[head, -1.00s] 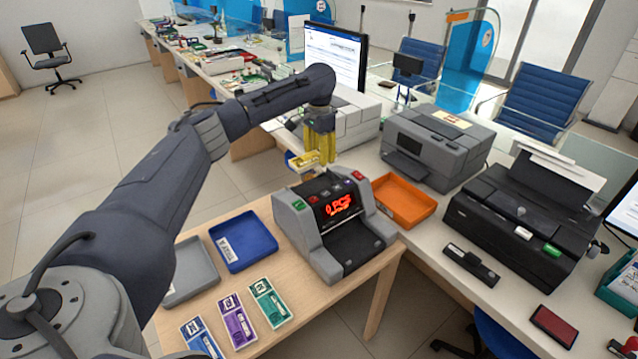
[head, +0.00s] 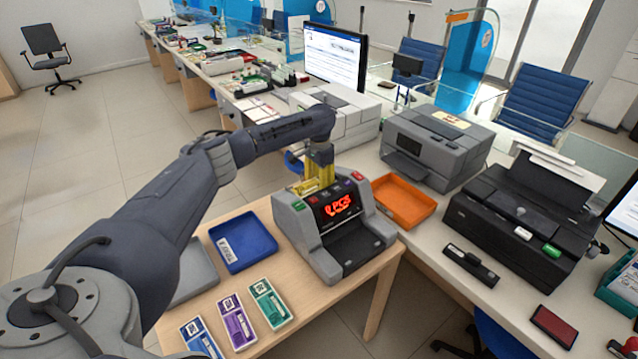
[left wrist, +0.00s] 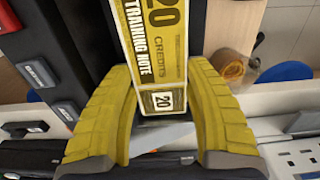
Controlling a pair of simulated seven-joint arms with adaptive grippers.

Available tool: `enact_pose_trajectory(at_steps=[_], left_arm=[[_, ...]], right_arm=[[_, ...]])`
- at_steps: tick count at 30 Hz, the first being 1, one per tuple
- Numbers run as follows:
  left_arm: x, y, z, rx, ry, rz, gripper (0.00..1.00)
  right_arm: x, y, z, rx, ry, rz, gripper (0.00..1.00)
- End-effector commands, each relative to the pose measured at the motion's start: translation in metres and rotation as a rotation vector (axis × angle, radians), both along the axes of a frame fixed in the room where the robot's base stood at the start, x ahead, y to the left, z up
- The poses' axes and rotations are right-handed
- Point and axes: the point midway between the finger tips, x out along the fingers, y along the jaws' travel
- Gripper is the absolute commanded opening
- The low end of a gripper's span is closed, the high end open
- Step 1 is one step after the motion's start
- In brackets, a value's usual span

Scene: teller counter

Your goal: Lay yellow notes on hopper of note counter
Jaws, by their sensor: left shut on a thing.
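The yellow notes (left wrist: 155,45), printed "20 credits training note", lie between the yellow fingers of my left gripper (left wrist: 165,120) in the left wrist view. My left gripper (head: 316,184) is shut on them, low at the top rear of the note counter (head: 292,222). The counter is grey and black with a red lit display. In the head view the notes are mostly hidden by the fingers and the counter's top. I cannot tell whether they touch the hopper. My right gripper is not in view.
A blue tray (head: 262,235) and a grey tray (head: 196,268) lie left of the counter. Purple (head: 236,318), green (head: 270,300) and blue (head: 199,335) note bundles lie in front. An orange tray (head: 405,212) and a grey printer (head: 455,140) stand right.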

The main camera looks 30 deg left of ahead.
Motion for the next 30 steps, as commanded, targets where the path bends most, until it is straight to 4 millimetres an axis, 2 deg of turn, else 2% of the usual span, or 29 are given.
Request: enact_pose_trajectory(at_steps=[13,14,18,26,30], left_arm=[[-0.0002,0.0004,-0.0065,-0.001,0.000,0.001,0.23],[-0.0001,0.0005,-0.0064,0.000,0.000,0.001,0.55],[0.0000,0.0005,-0.0061,0.000,0.000,0.001,0.71],[0.0001,0.0004,-0.0055,0.000,-0.001,0.001,0.73],[0.0007,0.0004,0.0021,0.000,-0.003,0.000,0.73]], right_arm=[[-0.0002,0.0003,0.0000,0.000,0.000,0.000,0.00],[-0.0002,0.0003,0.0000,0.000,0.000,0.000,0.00],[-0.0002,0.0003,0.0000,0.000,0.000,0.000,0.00],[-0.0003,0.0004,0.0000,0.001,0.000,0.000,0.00],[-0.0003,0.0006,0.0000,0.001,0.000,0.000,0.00]])
